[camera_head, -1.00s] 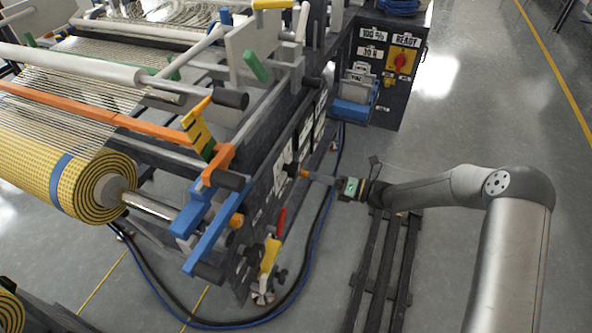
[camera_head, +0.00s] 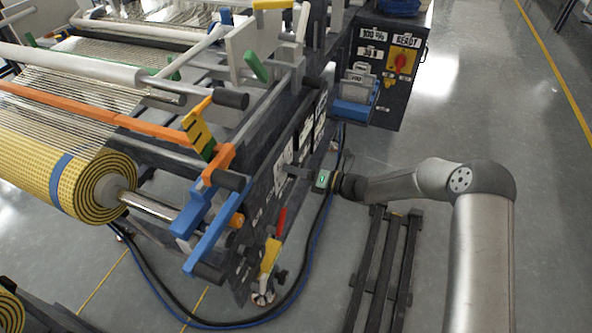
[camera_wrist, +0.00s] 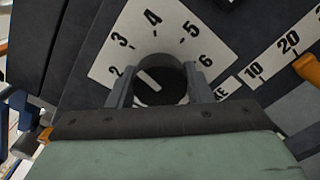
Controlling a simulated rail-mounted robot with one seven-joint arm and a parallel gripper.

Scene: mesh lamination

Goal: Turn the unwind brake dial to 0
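The unwind brake dial (camera_wrist: 172,93) is a round dark knob with a white pointer line, in the wrist view. Its white scale plate (camera_wrist: 143,33) shows 2 to 6; the 0 is not visible. The pointer line slants toward the upper left, roughly toward 2 to 3. My gripper (camera_wrist: 161,88) has one finger on each side of the knob, spread apart. Whether the fingers touch the knob is unclear. In the head view my gripper (camera_head: 297,172) is at the machine's dark side panel, and the dial is hidden or too small to make out.
A second scale with 10 and 20 (camera_wrist: 283,45) and an orange part (camera_wrist: 307,67) lie right of the dial. A yellow roll (camera_head: 75,185) is at left. A cabinet with a red switch (camera_head: 401,61) stands behind. Hoses (camera_head: 300,290) curve along the floor.

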